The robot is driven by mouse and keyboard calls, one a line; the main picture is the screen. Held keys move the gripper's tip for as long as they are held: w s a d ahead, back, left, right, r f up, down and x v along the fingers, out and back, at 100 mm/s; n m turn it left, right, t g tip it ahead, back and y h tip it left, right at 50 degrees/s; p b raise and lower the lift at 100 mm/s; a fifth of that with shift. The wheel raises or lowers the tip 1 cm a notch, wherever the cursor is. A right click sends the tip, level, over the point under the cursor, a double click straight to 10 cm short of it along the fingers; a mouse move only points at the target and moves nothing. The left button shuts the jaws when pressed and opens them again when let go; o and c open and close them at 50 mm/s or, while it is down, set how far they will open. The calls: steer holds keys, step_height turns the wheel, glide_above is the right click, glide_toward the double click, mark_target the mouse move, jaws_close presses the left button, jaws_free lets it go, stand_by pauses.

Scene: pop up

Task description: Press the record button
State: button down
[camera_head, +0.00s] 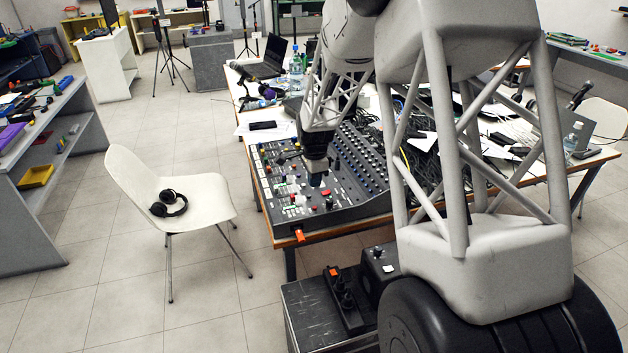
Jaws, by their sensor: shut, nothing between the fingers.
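A dark mixing console (343,196) lies on the wooden table, with rows of knobs, faders and small coloured buttons. My gripper (316,181) is shut and empty, pointing down over the console's left-front part. I cannot tell whether its tip touches the panel. A red button (327,206) shows just below and right of the tip, and other small coloured buttons and caps lie around it. I cannot read any label, so I cannot tell which one is the record button. My arm hides part of the console's middle and right side.
A black phone (263,125), a laptop (268,57) and a clear bottle (296,75) are behind the console. Tangled cables (425,150) lie to its right. A white chair (190,190) with headphones (169,204) stands left. An orange object (299,236) sits at the table's front edge.

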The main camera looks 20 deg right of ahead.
mark_target(315, 207)
steer(key=shift+w+d+f, duration=0.1)
steer(key=shift+w+f, duration=0.2)
steer(key=shift+f, duration=0.2)
steer(key=shift+f, duration=3.9)
steer(key=shift+f, duration=0.25)
steer(key=shift+f, duration=0.45)
steer(key=shift+r, duration=0.3)
step_height(315, 207, up, 9)
steer(key=shift+f, duration=0.15)
stand_by(0.5)
